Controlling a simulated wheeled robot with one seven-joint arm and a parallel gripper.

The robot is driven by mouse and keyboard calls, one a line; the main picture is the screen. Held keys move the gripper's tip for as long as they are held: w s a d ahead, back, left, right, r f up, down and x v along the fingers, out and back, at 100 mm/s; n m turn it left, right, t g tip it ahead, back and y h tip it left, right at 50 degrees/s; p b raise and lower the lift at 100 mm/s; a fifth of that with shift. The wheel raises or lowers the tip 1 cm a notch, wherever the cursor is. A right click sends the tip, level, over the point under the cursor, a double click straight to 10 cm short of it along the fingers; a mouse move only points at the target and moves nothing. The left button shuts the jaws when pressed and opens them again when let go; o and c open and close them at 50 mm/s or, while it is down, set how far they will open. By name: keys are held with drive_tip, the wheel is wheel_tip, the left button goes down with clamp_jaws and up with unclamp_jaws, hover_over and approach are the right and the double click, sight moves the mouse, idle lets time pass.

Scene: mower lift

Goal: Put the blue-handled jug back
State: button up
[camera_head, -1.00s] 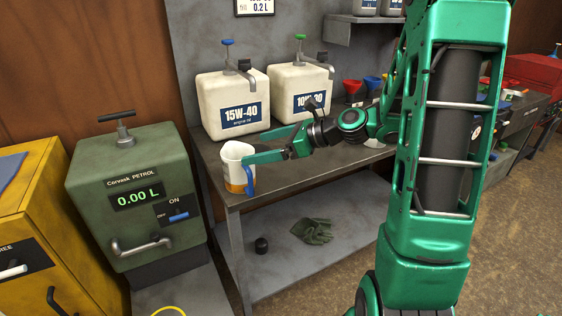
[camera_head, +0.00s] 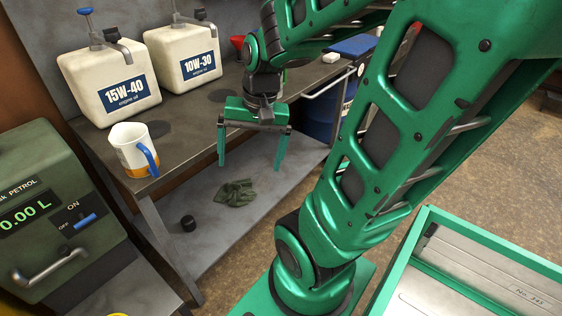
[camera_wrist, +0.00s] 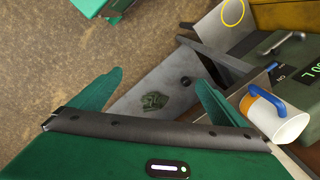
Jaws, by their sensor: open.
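The blue-handled jug (camera_head: 134,150) stands upright on the workbench at its front left corner. It is white with an orange band near the base, and its blue handle faces right and forward. My gripper (camera_head: 251,166) is open and empty, fingers pointing down, to the right of the jug and clear of it, just off the bench's front edge. In the wrist view the jug (camera_wrist: 276,117) shows at the right, beyond the right finger, and nothing lies between the fingers (camera_wrist: 157,85).
The 15W-40 container (camera_head: 108,85) and the 10W-30 container (camera_head: 184,57) stand behind on the workbench (camera_head: 200,105). A petrol dispenser (camera_head: 60,215) is at the left. A dark glove (camera_head: 235,193) and a black cap (camera_head: 188,223) lie on the lower shelf (camera_head: 215,225).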

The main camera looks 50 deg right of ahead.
drive_tip(key=s+d+r+n+g, duration=0.1)
drive_tip(key=s+d+n, duration=0.1)
drive_tip(key=s, duration=0.7)
drive_tip(key=shift+r+n+g+h, duration=0.3)
drive_tip(key=shift+n+g+h, duration=0.1)
drive_tip(key=shift+n, duration=0.2)
drive_tip(key=shift+w, duration=0.1)
